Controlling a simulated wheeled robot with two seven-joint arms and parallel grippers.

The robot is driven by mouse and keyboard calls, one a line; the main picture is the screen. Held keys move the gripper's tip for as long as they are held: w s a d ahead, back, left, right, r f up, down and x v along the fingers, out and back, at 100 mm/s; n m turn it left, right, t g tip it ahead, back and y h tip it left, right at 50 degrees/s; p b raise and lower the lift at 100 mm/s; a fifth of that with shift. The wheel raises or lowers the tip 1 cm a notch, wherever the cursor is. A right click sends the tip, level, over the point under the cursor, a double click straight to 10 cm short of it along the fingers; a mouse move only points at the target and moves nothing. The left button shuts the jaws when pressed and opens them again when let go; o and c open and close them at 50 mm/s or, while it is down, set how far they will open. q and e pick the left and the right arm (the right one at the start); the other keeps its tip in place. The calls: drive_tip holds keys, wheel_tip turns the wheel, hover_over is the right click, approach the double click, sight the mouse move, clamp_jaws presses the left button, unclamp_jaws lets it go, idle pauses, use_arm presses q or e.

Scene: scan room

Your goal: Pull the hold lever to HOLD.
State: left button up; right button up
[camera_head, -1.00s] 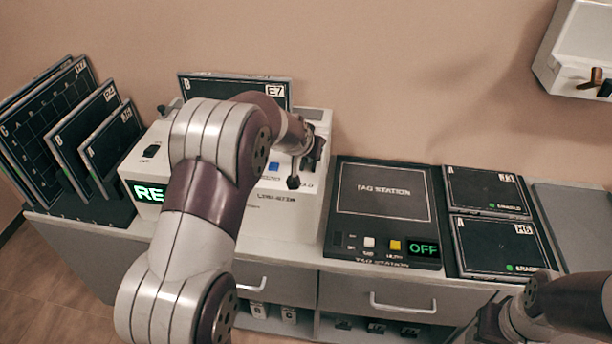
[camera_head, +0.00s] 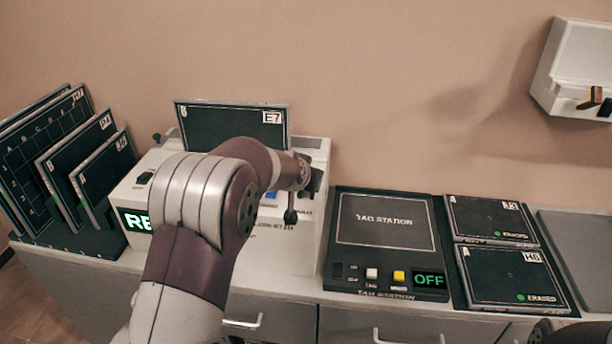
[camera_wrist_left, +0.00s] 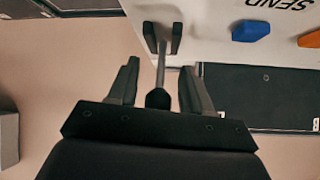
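In the left wrist view a thin lever rod (camera_wrist_left: 161,66) runs from a dark bracket to a black knob (camera_wrist_left: 157,98). My left gripper (camera_wrist_left: 160,72) is open, one finger on each side of the rod, with gaps; the knob is near the palm. In the head view the left gripper (camera_head: 313,180) is at the machine's right end, its fingers unclear.
A blue button (camera_wrist_left: 250,31) and an orange one (camera_wrist_left: 309,39) are near the lever. The tag station (camera_head: 384,221), reading OFF, lies to the right, beside two dark panels (camera_head: 493,219). Several panels (camera_head: 45,150) stand in a left rack.

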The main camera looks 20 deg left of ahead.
use_arm(q)
drive_tip(key=shift+r, duration=0.15)
drive_tip(key=shift+r, duration=0.15)
drive_tip(key=v, duration=1.2)
drive_tip(key=shift+s, duration=0.25)
drive_tip(key=shift+d, duration=0.1)
